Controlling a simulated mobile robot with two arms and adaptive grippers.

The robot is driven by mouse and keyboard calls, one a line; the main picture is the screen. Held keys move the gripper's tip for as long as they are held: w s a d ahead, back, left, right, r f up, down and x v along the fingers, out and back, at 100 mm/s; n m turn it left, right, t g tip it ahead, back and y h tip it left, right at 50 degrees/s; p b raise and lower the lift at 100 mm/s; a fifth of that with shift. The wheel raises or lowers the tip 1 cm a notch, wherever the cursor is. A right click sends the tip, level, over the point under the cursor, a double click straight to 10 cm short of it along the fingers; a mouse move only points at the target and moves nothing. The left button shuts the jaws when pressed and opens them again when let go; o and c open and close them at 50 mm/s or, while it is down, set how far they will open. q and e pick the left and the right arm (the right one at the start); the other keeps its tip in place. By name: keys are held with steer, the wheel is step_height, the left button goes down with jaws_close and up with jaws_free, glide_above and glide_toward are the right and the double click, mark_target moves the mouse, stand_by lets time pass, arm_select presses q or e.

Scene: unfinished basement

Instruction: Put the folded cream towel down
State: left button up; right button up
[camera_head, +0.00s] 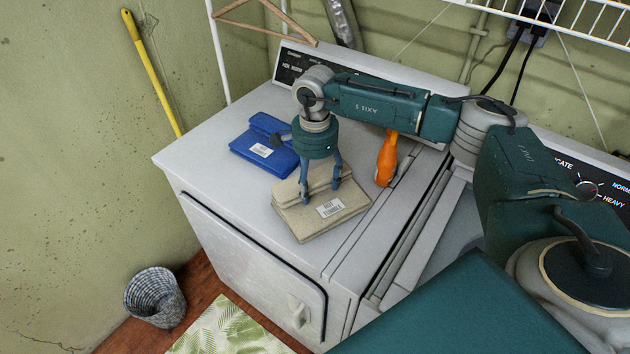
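The folded cream towel (312,222) has a white label with dark print. It rests on top of the white dryer (215,165), near its front edge, and appears to lie flat there. My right gripper (321,194) points down over it from above. Its two fingers are apart, reaching down at the towel's raised upper fold, and part of the fold shows between them. I cannot tell whether they press on the cloth. My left gripper is not in view.
A folded blue towel (262,150) with a label lies behind and left of the cream one. A wire shelf (590,22) hangs at upper right. The dryer's left front top is clear.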

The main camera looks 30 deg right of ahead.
steer(key=shift+o, duration=0.9)
steer(key=shift+r, duration=0.3)
step_height(320, 180, up, 12)
steer(key=b, duration=0.4)
steer(key=shift+f, duration=0.15)
